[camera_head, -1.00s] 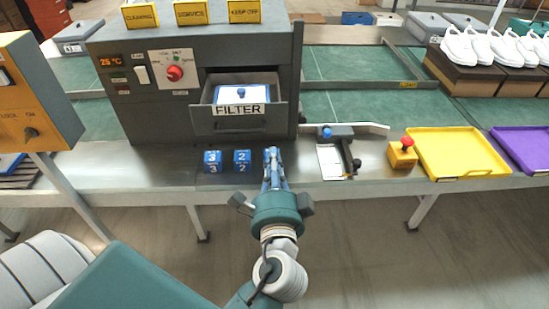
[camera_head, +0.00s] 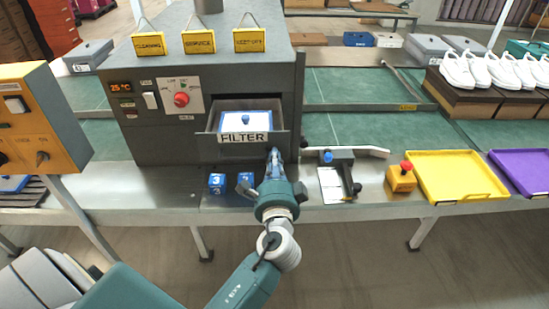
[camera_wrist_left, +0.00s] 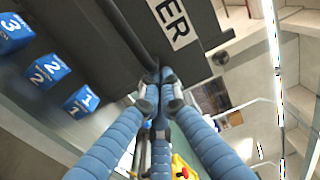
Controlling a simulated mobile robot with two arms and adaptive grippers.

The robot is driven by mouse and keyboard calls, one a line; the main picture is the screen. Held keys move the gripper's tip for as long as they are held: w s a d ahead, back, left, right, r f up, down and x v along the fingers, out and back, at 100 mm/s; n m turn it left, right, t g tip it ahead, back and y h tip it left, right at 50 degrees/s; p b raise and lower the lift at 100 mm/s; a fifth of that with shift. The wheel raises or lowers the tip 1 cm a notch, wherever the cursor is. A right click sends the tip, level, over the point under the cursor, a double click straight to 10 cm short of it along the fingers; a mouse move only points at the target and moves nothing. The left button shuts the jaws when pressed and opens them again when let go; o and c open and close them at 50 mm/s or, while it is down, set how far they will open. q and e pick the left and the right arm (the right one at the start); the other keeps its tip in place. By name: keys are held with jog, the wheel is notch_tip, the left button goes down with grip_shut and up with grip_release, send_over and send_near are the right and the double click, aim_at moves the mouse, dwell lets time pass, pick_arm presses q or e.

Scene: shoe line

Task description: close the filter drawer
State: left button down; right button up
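The filter drawer (camera_head: 230,152) stands pulled out of the grey machine. Its front carries a white FILTER label (camera_head: 244,138), and a blue-and-white filter with a blue knob (camera_head: 246,119) lies inside. My left gripper (camera_head: 275,158) is at the lower right corner of the drawer front. In the left wrist view its fingers (camera_wrist_left: 160,85) come together at the tips with nothing seen between them. The tips are close to the dark handle bar and the label (camera_wrist_left: 174,22); whether they touch the drawer I cannot tell. My right gripper is out of view.
Blue numbered cubes (camera_head: 217,183) sit on the counter below the drawer. To the right are a clamp-like fixture (camera_head: 340,175), a yellow box with a red button (camera_head: 401,178) and a yellow tray (camera_head: 460,180). An orange control box (camera_head: 40,120) stands at the left.

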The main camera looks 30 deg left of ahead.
pick_arm(q)
jog(key=b, duration=0.5)
send_near(271, 104)
jog(key=x, duration=0.3)
jog(key=f+x, duration=0.1)
jog(key=x, duration=0.1)
jog(key=shift+w, duration=0.2)
jog(key=shift+w+a+r, duration=0.1)
jog(key=shift+w+a, duration=0.05)
jog(key=shift+r, duration=0.3)
jog(key=shift+a+r, duration=0.1)
jog(key=shift+r, duration=0.05)
